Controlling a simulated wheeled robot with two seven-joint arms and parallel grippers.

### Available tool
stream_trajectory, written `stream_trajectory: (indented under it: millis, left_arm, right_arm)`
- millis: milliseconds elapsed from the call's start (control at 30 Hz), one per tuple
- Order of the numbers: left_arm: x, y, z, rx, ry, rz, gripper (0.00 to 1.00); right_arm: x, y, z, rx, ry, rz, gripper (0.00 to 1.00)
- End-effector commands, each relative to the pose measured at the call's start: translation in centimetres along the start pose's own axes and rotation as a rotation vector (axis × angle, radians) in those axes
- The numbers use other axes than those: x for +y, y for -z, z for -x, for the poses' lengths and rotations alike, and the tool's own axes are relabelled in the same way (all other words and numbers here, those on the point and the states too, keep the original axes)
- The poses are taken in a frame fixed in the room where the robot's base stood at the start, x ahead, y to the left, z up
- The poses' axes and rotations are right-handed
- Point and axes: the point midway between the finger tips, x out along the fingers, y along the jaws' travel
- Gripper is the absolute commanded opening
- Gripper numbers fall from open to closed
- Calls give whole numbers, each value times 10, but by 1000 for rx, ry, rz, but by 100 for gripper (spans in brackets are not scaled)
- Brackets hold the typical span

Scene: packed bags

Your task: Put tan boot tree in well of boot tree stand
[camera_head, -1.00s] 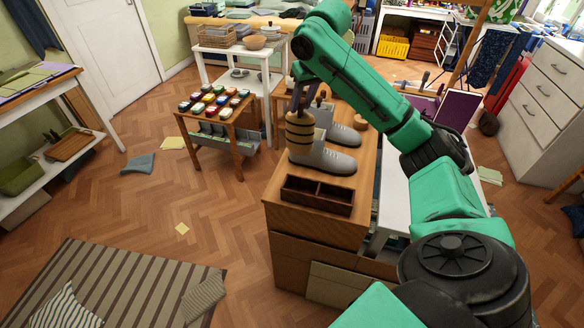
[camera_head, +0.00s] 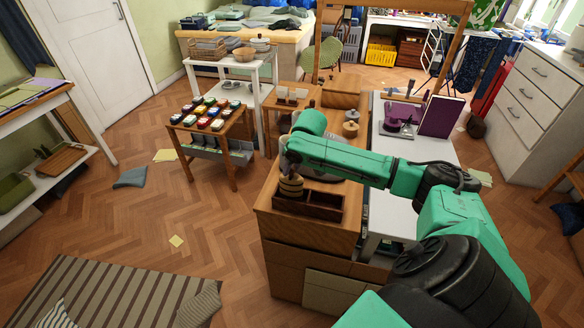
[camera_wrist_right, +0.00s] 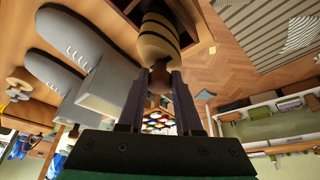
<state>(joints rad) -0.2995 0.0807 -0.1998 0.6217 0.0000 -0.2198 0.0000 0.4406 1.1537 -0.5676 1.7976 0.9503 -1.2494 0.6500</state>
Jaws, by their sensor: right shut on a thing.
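The tan boot tree (camera_head: 291,187), a rounded banded block, hangs at the left end of the dark brown boot tree stand (camera_head: 322,213). It overlaps the left well in the head view; I cannot tell whether its lower end is inside. The right well looks empty. My right gripper (camera_head: 289,168) is shut on the top of the tree. In the right wrist view the tree (camera_wrist_right: 158,38) extends beyond the fingertips (camera_wrist_right: 160,80), with its knob between them. My left gripper is not in view.
A small table with several coloured tins (camera_head: 212,118) stands to the left. Open floor lies left of the bench.

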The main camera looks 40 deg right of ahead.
Motion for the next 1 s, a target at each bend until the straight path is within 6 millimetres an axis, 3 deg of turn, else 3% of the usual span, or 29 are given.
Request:
stream_trajectory:
  millis: [67,100,167,567,667,1000]
  left_arm:
    - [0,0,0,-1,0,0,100]
    - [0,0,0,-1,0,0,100]
    - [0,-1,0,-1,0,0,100]
    - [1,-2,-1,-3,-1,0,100]
    - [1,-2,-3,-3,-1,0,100]
    - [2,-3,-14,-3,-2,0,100]
  right_arm:
    - [0,0,0,1,0,0,0]
    - [0,0,-1,0,0,0,41]
    - [0,0,-1,0,0,0,63]
    - [0,0,5,0,-1,0,63]
    - [1,0,19,2,-1,0,63]
    - [1,0,103,1,-4,0,63]
